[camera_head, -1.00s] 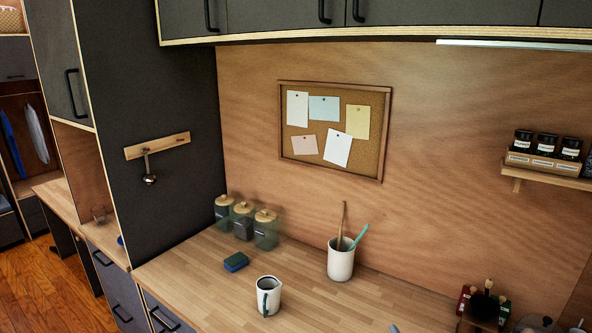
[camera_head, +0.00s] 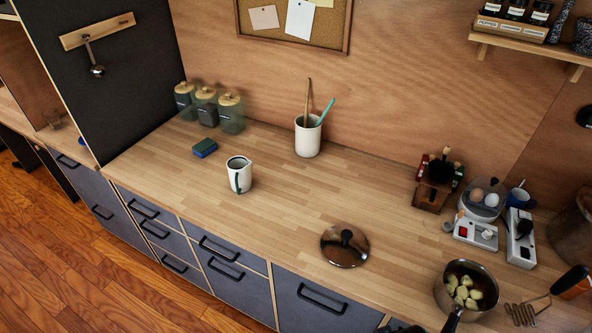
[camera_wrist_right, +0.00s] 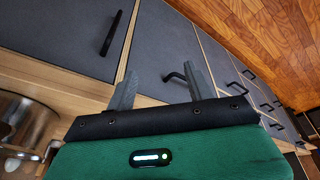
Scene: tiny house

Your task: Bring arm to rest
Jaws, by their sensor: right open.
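My right gripper (camera_wrist_right: 160,76) shows in the right wrist view. Its two grey fingers are spread apart with nothing between them. Behind the fingers are dark drawer fronts (camera_wrist_right: 150,40) with black handles, and the pale counter edge (camera_wrist_right: 60,84) lies to the left. In the head view a dark shape shows at the bottom edge near the pot; I cannot tell if it is part of my right arm. My left gripper is in neither view.
A pot (camera_head: 440,297) with pale pieces inside stands at the counter's front right. A lid (camera_head: 334,249), mug (camera_head: 239,178), sponge (camera_head: 205,148) and utensil crock (camera_head: 308,139) stand on the wooden counter (camera_head: 270,215). Whisk (camera_head: 524,312) lies right. Wooden floor in front is clear.

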